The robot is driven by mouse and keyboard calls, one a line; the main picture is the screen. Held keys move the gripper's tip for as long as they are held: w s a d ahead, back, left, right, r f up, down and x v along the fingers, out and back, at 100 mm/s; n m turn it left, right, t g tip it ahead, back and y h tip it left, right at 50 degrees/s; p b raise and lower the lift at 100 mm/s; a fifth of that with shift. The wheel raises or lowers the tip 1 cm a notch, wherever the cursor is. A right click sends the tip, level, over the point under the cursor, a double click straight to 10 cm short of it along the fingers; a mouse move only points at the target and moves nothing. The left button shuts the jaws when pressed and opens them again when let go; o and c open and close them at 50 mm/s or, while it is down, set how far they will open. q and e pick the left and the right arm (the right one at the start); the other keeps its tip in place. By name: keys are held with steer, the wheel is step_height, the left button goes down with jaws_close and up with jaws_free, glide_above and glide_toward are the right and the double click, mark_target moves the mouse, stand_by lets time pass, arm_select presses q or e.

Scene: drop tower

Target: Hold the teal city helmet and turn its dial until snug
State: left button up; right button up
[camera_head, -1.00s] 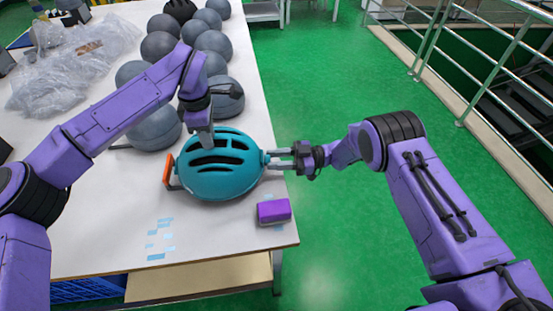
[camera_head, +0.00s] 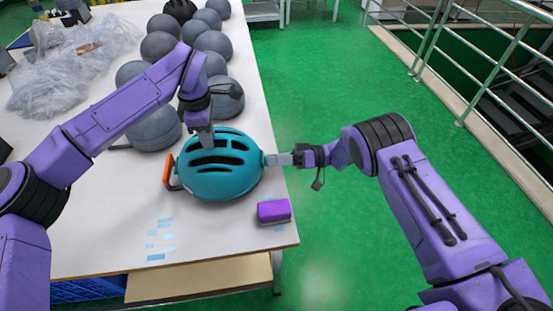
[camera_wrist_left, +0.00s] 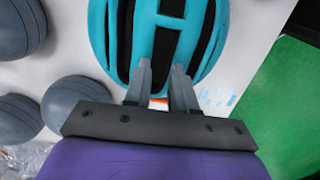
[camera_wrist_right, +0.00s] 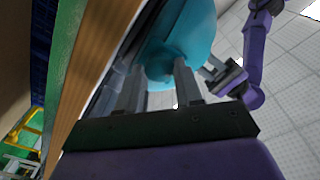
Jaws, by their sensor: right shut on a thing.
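The teal helmet (camera_head: 222,180) sits on the white table near its right edge, with dark vents along its top and an orange part (camera_head: 168,170) at its left end. My left gripper (camera_head: 207,145) points down onto the helmet's top. My right gripper (camera_head: 270,159) reaches in from the right and is shut on the dial at the helmet's right end.
A purple block (camera_head: 273,211) lies at the table's near right corner. Several grey helmets (camera_head: 153,131) stand behind and left of the teal one. Clear plastic bags (camera_head: 70,70) lie at the far left. Open green floor and a metal railing (camera_head: 480,60) are to the right.

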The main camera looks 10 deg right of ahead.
steer(key=shift+s+f+m, duration=0.15)
steer(key=shift+f+m, duration=0.05)
steer(key=shift+m, duration=0.4)
steer(key=shift+r, duration=0.1)
steer(key=o, duration=1)
steer(key=shift+o, duration=0.2)
steer(key=s+d, duration=0.1)
steer(key=d, duration=1.1)
